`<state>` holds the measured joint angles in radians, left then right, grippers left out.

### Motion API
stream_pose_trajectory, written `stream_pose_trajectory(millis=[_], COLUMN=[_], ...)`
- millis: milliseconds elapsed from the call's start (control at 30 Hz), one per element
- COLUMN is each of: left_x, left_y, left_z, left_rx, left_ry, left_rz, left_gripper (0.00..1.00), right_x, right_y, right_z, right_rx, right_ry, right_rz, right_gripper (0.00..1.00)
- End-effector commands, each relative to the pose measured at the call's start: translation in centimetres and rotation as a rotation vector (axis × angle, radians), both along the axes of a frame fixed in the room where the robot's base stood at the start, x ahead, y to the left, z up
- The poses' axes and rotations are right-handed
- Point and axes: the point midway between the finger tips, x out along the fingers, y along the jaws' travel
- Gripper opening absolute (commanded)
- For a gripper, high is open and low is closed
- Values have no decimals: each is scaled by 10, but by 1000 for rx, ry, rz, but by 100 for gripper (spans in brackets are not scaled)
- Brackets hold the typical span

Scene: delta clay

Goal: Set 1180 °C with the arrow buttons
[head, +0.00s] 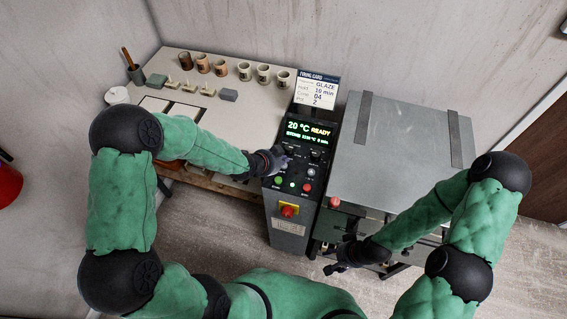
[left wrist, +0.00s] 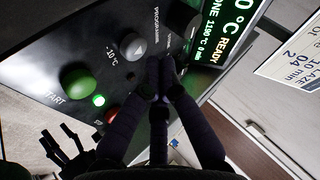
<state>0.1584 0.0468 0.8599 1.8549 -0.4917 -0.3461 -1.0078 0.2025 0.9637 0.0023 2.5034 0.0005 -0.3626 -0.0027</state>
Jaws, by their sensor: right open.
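The black control panel (head: 270,204) stands between table and kiln. A grey arrow button (left wrist: 132,46) lies beside the label −10 °C. Another round button (head: 311,171) sits on the panel's right side. My left gripper (head: 284,160) is shut and empty, its fingertips (left wrist: 164,68) close over the panel beside the −10 °C button, hiding part of it; contact is unclear. My right gripper (head: 340,262) is open, low in front of the kiln.
The green START button (left wrist: 75,80) and a red button (head: 306,188) sit below the arrow buttons. The firing card (head: 317,91) stands behind. The kiln (head: 385,150) is on the right; the table (head: 200,62) with cups is left.

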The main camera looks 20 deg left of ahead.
Motion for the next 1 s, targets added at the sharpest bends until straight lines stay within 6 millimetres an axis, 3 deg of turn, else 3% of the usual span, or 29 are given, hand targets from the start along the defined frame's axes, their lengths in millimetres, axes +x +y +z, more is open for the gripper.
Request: stream_pose_trajectory(millis=[367, 1000], left_x=[0, 0], left_y=[0, 0], left_z=[3, 51], left_rx=[0, -1], left_ry=[1, 1], left_rz=[-1, 0], left_gripper=[0, 0], right_x=[0, 0], right_y=[0, 0], right_z=[2, 33], right_rx=[0, 0], right_ry=[0, 0], right_rz=[0, 0], right_gripper=[55, 55])
